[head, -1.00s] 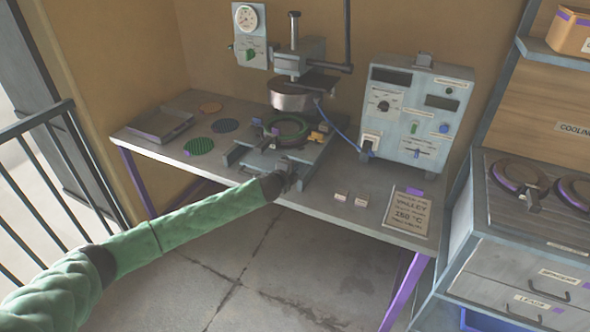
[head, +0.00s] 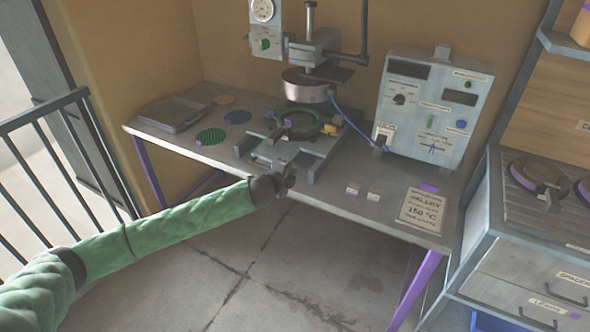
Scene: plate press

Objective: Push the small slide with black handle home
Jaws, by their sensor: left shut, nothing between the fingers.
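The small slide (head: 279,152) lies between two grey rails on the bench, under the press. A green ring-shaped piece (head: 301,123) sits behind it, below the round press head. I cannot make out the black handle; my gripper covers part of the slide's front. My left gripper (head: 287,180) is shut and empty at the bench's front edge, just in front of the slide. I cannot tell whether it touches the slide. My right gripper is not in view.
The press (head: 306,90) stands over the slide. A control box (head: 432,105) stands to the right, with a sign (head: 422,208) in front. Two small blocks (head: 362,191) lie near the front edge. A tray (head: 172,114) and round discs (head: 210,136) lie left. A cabinet (head: 525,235) stands right.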

